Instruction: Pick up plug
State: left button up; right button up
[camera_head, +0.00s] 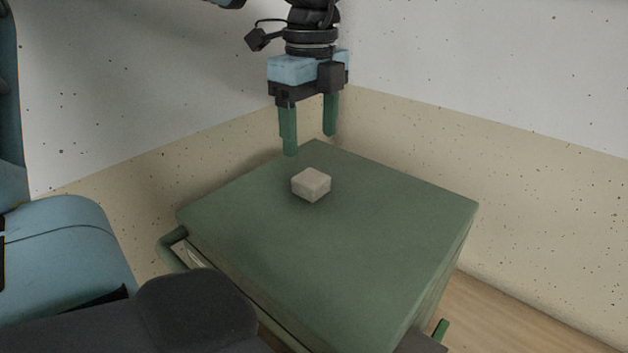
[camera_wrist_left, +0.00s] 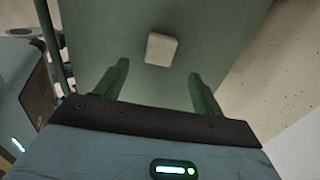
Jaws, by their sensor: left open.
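The plug (camera_head: 311,184) is a small pale beige block. It lies on the green top of a cabinet (camera_head: 400,215), toward its back corner. In the left wrist view the plug (camera_wrist_left: 161,49) shows beyond the fingertips, roughly centred between them. My left gripper (camera_head: 310,143) has two green fingers pointing down, spread apart with nothing between them. It hangs above the cabinet's back corner, above and behind the plug, and does not touch it. The left gripper's fingers also show in the left wrist view (camera_wrist_left: 158,80). My right gripper is not in view.
The cabinet top is otherwise bare. A handle rail (camera_head: 170,250) runs along its left side. Speckled white and beige walls (camera_head: 500,110) meet close behind the cabinet. Wooden floor (camera_head: 520,310) shows at the lower right.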

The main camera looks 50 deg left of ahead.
aim_at(311, 177)
pick_arm(q)
jog(key=shift+s+d+f, duration=0.1)
jog(key=shift+s+d, duration=0.05)
jog(key=shift+f, duration=0.85)
jog(key=shift+w+f+p, duration=0.2)
jog(key=shift+f+p, duration=0.35)
jog(key=shift+f, duration=2.35)
jog(key=c, duration=1.4)
notch_tip(311, 177, up, 10)
jog(key=shift+r+b, duration=0.1)
jog(key=shift+b, duration=0.25)
